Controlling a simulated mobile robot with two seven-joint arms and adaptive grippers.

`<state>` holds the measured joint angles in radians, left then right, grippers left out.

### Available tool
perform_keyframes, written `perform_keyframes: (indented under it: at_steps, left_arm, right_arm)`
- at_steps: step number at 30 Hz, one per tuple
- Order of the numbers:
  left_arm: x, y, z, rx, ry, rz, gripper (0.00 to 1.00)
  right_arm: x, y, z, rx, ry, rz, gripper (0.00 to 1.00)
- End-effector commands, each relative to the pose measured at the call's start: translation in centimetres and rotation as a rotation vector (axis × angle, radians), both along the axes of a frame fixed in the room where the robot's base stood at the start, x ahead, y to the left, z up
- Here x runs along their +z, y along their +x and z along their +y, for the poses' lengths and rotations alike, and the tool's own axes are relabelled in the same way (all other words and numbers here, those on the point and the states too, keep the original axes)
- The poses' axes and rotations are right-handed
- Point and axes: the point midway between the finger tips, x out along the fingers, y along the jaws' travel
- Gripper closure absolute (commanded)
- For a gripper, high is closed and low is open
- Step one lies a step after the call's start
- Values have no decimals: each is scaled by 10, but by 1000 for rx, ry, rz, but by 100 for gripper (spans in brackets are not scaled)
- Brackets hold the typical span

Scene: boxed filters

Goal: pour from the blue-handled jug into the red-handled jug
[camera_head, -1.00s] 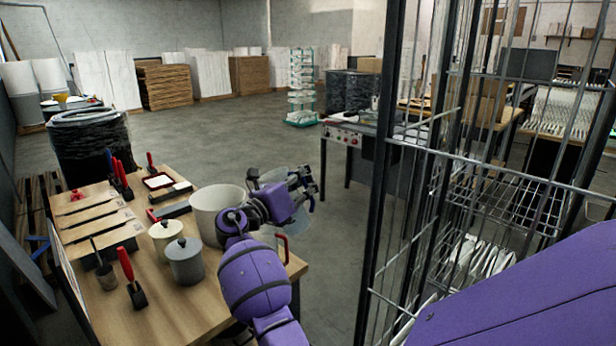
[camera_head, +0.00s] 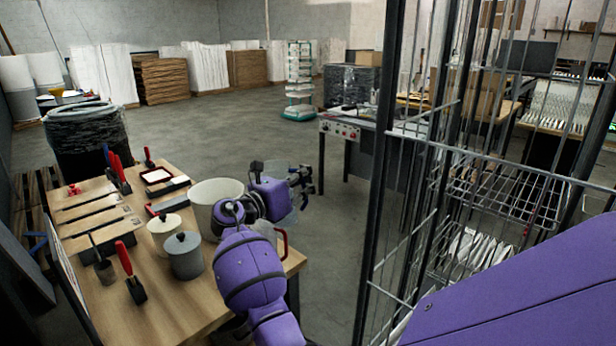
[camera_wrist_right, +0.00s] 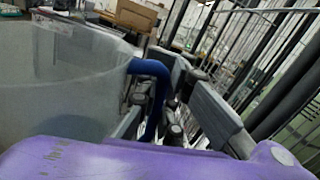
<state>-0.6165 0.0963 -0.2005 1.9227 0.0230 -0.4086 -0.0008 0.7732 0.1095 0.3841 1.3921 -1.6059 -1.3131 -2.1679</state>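My right gripper (camera_head: 302,182) is shut on the blue handle (camera_wrist_right: 155,85) of the clear blue-handled jug (camera_wrist_right: 65,85), which fills the left of the right wrist view. In the head view this jug is mostly hidden behind my purple wrist, near the table's right edge; its exact tilt and contents cannot be told. The red-handled jug (camera_head: 282,240) stands at the table's right corner, below and in front of the gripper. Its red handle shows on its right side; my right arm covers much of its body. My left gripper is not in view.
The wooden table (camera_head: 185,315) carries a large pale bucket (camera_head: 207,200), two lidded pots (camera_head: 184,258), and red-handled tools (camera_head: 130,270) to the left. A wire cage rack (camera_head: 375,220) stands close on the right. Open floor lies behind the table.

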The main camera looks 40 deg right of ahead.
Motion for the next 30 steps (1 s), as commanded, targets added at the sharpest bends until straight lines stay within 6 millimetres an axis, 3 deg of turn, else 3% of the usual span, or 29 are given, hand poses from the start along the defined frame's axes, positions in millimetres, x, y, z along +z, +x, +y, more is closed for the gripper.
perform_keyframes:
  at_steps: [8,19,30]
  left_arm:
    - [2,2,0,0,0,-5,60]
    - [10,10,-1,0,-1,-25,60]
    - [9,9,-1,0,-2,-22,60]
  right_arm:
    - [4,0,0,1,-2,-4,100]
    - [31,0,0,0,-2,-7,100]
    - [33,0,0,0,-2,-3,100]
